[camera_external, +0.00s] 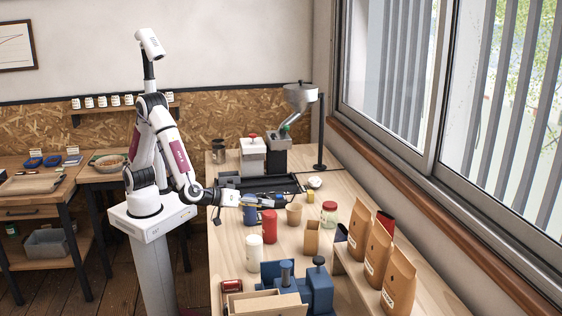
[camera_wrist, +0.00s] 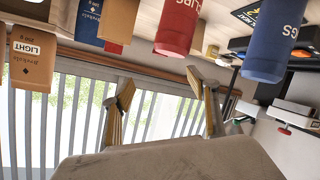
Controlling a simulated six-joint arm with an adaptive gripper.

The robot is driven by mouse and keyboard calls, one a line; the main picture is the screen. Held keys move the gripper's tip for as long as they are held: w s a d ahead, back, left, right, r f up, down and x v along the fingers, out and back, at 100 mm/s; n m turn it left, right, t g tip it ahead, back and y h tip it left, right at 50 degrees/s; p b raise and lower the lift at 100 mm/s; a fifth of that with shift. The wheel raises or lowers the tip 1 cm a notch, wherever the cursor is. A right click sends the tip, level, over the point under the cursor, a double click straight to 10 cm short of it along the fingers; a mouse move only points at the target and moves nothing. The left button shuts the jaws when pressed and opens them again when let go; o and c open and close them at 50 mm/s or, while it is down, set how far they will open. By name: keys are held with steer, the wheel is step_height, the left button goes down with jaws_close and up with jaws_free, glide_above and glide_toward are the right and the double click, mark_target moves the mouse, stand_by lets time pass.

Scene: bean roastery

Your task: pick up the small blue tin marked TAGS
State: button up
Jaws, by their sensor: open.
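The blue tin (camera_external: 250,216) stands upright on the bench, partly hidden behind and below my gripper. In the wrist view, which is upside down, the blue tin (camera_wrist: 277,42) is at the upper right with the letters "GS" in sight; the rest of its word is cut off. A red tin (camera_external: 269,226) stands beside it and also shows in the wrist view (camera_wrist: 178,28), marked partly "IPS". My gripper (camera_external: 268,203) reaches out over the bench near the blue tin. In the wrist view its fingers (camera_wrist: 163,92) are spread, with nothing between them.
A white canister (camera_external: 254,253) and a brown cup (camera_external: 294,214) stand near the tins. A red-lidded jar (camera_external: 329,213) is to the right. A black tray (camera_external: 262,186) and a grinder (camera_external: 278,150) are behind. Kraft bags (camera_external: 377,255) line the window side.

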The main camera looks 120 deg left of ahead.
mark_target(250, 210)
steer(key=s+a+f+n+g+y, duration=0.1)
steer(key=s+f+g+y, duration=0.5)
steer(key=s, duration=0.6)
steer(key=shift+s+f+g, duration=0.35)
steer(key=shift+s+g, duration=0.05)
steer(key=shift+g, duration=0.3)
steer(key=shift+a, duration=0.15)
steer(key=shift+a, duration=1.25)
steer(key=shift+a, duration=0.15)
steer(key=shift+a+r, duration=0.1)
steer(key=shift+a, duration=2.4)
steer(key=shift+c, duration=0.3)
steer(key=c, duration=1.4)
